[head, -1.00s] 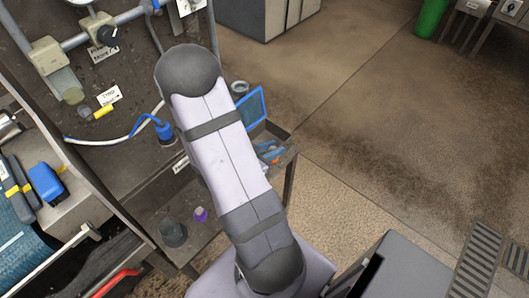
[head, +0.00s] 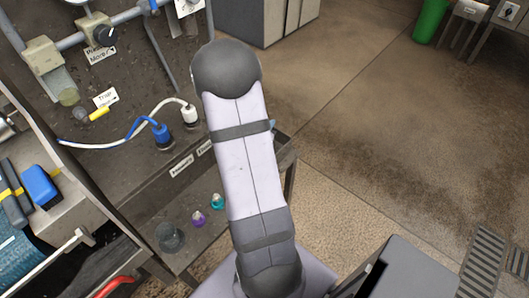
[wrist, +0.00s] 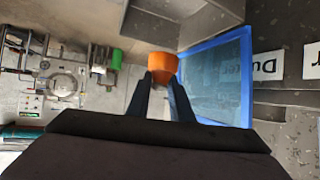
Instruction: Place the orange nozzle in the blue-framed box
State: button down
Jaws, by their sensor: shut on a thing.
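The orange nozzle (wrist: 161,66) is held between the two dark fingertips of my gripper (wrist: 160,77) in the wrist view. The gripper is shut on it. The blue-framed box (wrist: 246,80) lies just to the right of the nozzle in the wrist view, with its blue rim and bluish inside showing. The nozzle appears apart from the rim; its height above the box is hard to tell. In the head view my arm hides the gripper, the nozzle and nearly all of the box.
In the head view a purple bottle (head: 198,218), a teal bottle (head: 217,202) and a clear beaker (head: 170,237) stand on the bench left of my arm. A blue plug (head: 162,137) and a white plug (head: 190,116) with cables stand further back. Paper labels lie near the box.

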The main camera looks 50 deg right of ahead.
jog(key=shift+f+b, duration=0.65)
jog(key=shift+f, duration=4.35)
jog(key=shift+f, duration=0.15)
jog(key=c, duration=1.6)
grip_release()
jog(key=shift+o, duration=0.2)
